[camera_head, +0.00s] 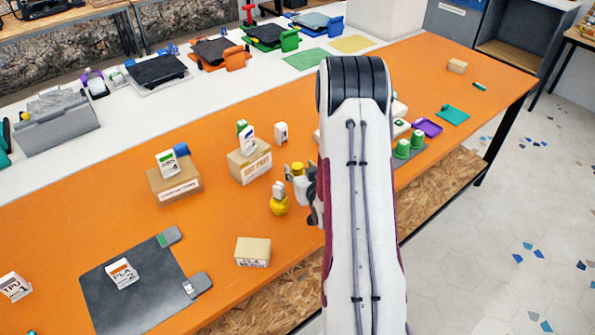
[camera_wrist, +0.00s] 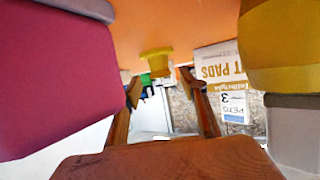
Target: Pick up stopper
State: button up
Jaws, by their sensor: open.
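A yellow rounded piece with a pale top (camera_head: 279,205), which I take for the stopper, stands on the orange table just left of my arm. My gripper (camera_head: 290,175) is close by it, a little above it in the picture. In the wrist view my gripper's brown fingers (camera_wrist: 160,90) are apart with nothing seen held between them. A small yellow piece (camera_wrist: 154,53) shows beyond the fingertips; I cannot tell surely whether it is the same piece. My arm hides part of the table.
Cardboard boxes (camera_head: 175,189) with small labelled cartons stand left of the gripper. A low tan box (camera_head: 253,252) lies in front. Green cups (camera_head: 402,149) and a purple tray (camera_head: 428,127) are right of my arm. A dark mat (camera_head: 145,301) lies at the lower left.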

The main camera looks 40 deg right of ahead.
aim_at(298, 166)
jog(key=shift+x, duration=1.55)
jog(key=shift+a, duration=0.1)
grip_shut()
